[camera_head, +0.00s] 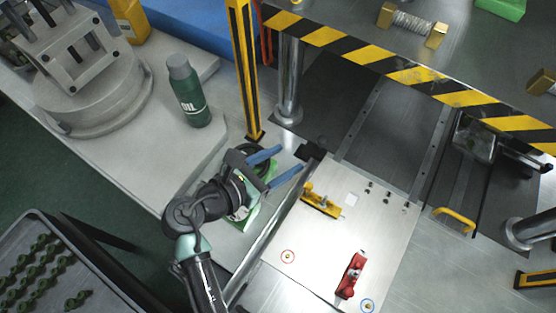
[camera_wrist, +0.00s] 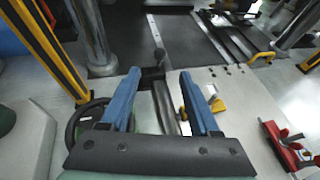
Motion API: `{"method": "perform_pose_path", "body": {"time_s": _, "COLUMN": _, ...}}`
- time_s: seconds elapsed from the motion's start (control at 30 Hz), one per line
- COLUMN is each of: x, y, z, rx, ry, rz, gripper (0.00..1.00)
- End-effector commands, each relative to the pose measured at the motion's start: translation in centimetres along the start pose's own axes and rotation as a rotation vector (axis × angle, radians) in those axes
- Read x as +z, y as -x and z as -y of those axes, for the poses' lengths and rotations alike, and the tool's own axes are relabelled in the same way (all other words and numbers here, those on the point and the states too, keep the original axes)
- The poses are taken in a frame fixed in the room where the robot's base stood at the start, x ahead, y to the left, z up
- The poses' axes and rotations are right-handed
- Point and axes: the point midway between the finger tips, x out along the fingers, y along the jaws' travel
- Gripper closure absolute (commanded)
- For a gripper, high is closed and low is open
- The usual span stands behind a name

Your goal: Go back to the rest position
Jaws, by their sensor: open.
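My gripper (camera_head: 283,166) has two blue fingers. In the head view it is near the middle, by the left edge of the light metal plate (camera_head: 315,240). The fingers are apart and nothing is between them. In the wrist view my gripper (camera_wrist: 158,92) points forward past the plate's edge, with a dark knob and a metal bar beyond and below the fingers. A dark round handwheel (camera_wrist: 88,120) is partly hidden behind the left finger.
A yellow clamp (camera_head: 321,200) and a red clamp (camera_head: 350,275) are on the plate. A yellow-black post (camera_head: 244,70) and a steel column (camera_head: 289,80) stand close behind my gripper. A green oil bottle (camera_head: 189,92) stands on the grey bench (camera_head: 165,150). A tray (camera_head: 75,255) of green pieces is lower left.

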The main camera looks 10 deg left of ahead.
Motion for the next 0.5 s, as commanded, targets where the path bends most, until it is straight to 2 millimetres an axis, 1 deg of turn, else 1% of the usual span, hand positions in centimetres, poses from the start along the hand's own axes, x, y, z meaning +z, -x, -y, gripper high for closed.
{"method": "perform_pose_path", "body": {"time_s": 0.03, "x": -0.03, "y": 0.5, "z": 0.01, "rx": 0.0, "ry": 0.0, "rz": 0.0, "gripper": 0.38}}
{"method": "perform_pose_path", "body": {"time_s": 0.17, "x": 0.01, "y": 1.19, "z": 0.02, "rx": 0.0, "ry": -0.001, "rz": 0.0, "gripper": 0.38}}
{"method": "perform_pose_path", "body": {"time_s": 0.5, "x": 0.02, "y": 1.24, "z": 0.03, "rx": -0.001, "ry": 0.0, "rz": 0.0, "gripper": 0.38}}
